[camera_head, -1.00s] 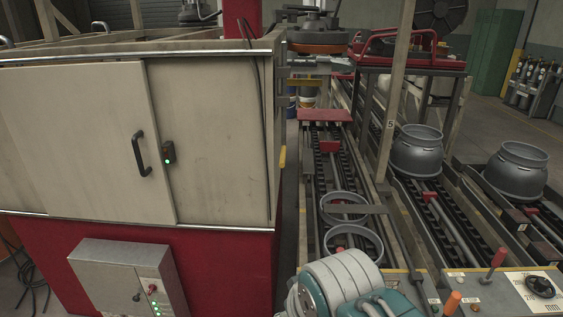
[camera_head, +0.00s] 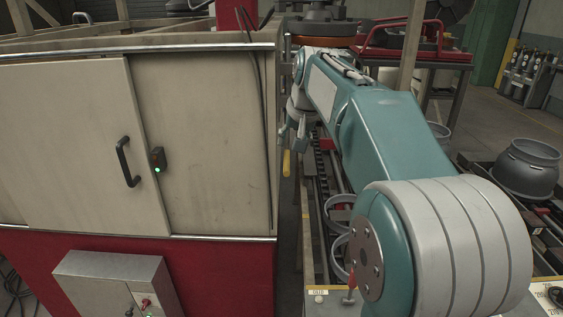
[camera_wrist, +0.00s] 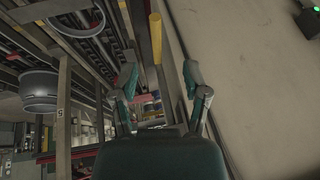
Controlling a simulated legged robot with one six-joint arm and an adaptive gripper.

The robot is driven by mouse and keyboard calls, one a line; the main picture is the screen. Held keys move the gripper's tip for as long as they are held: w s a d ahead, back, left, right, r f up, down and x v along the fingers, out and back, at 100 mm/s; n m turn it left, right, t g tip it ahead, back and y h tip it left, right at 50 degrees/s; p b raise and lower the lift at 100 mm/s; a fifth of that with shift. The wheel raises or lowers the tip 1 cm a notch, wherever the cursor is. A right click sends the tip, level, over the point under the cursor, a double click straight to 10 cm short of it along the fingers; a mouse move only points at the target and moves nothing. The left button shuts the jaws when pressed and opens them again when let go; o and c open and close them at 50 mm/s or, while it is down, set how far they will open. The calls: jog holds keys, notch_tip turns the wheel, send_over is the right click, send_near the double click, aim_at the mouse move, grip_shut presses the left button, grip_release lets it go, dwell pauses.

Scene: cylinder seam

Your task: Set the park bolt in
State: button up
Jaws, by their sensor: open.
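No part is plainly marked as the park bolt. A yellow rod (camera_head: 286,163) stands upright by the right edge of the beige cabinet (camera_head: 215,145); I cannot tell if it is the bolt. It also shows in the wrist view (camera_wrist: 156,38), beyond the fingertips and roughly in line with the gap between them. My gripper (camera_head: 291,143) is open and empty beside the cabinet's right edge, just above the rod in the head view. In the wrist view my gripper (camera_wrist: 160,77) has its two fingers spread, apart from the rod.
The cabinet's sliding door (camera_head: 75,150) has a black handle, with a green-lit latch (camera_head: 158,160) beside it. A grey control box (camera_head: 115,285) is below. Roller conveyors with grey rings (camera_head: 340,250) run right of the cabinet, partly hidden by my arm. A grey cylinder (camera_head: 527,168) stands farther right.

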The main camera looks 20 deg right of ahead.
aim_at(287, 164)
jog(key=x, duration=0.4)
jog(key=w+d+x, duration=0.1)
jog(key=x, duration=0.3)
jog(key=w+x, duration=0.1)
jog(key=x, duration=0.3)
jog(key=shift+s+d+r, duration=0.1)
jog(key=shift+d+r, duration=0.25)
jog(key=shift+r, duration=0.15)
grip_shut()
